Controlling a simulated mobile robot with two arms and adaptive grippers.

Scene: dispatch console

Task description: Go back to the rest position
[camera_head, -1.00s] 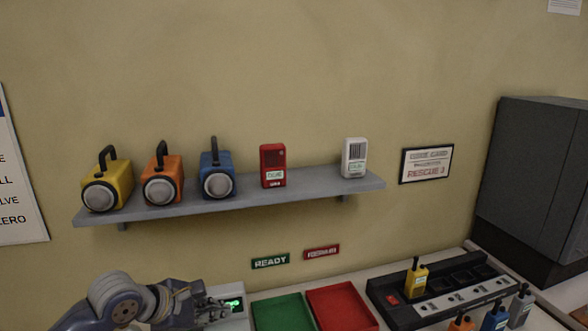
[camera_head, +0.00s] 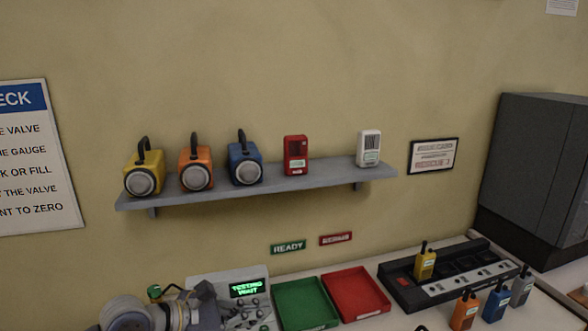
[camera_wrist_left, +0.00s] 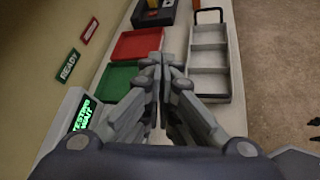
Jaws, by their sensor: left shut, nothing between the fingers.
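My left gripper (camera_head: 210,306) is low at the left of the head view, in front of the test console (camera_head: 205,281) with the green lit display (camera_head: 249,288) reading "TESTING WAIT". In the left wrist view the two fingers of this gripper (camera_wrist_left: 159,62) are together, with nothing between them. The display also shows at the left of that view (camera_wrist_left: 80,114). My right gripper is in neither view.
A green tray (camera_head: 304,304) and a red tray (camera_head: 356,294) lie right of the console. A charger rack (camera_head: 403,292) holds a yellow radio (camera_head: 425,262). Several radios stand in front. A wall shelf (camera_head: 270,187) carries lamps and alarms. A grey divided tray (camera_wrist_left: 209,84) lies rightward.

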